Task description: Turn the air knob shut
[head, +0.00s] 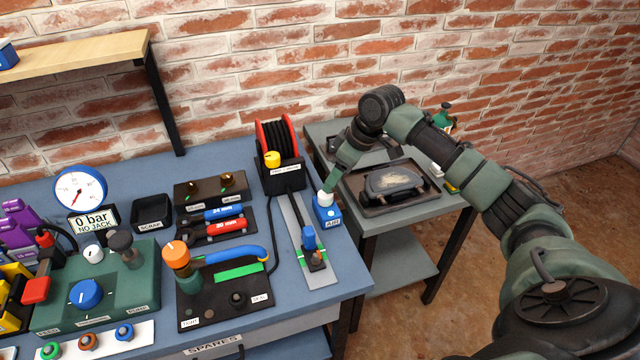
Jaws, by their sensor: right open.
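The air knob (325,198) is a small white knob on top of a blue block (327,213) labelled AIR, at the right edge of the blue bench. My right gripper (331,186) comes down from above with its green fingers right at the knob. The fingers are open and partly cover the knob. I cannot tell whether they touch it, nor which way the knob is turned. My left gripper is out of view.
A cable reel (277,145) stands behind left of the block. A grey rail (308,240) with a blue-handled part lies in front. A lower side table (380,225) with a dark tray (391,187) is to the right. A gauge (80,190) sits far left.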

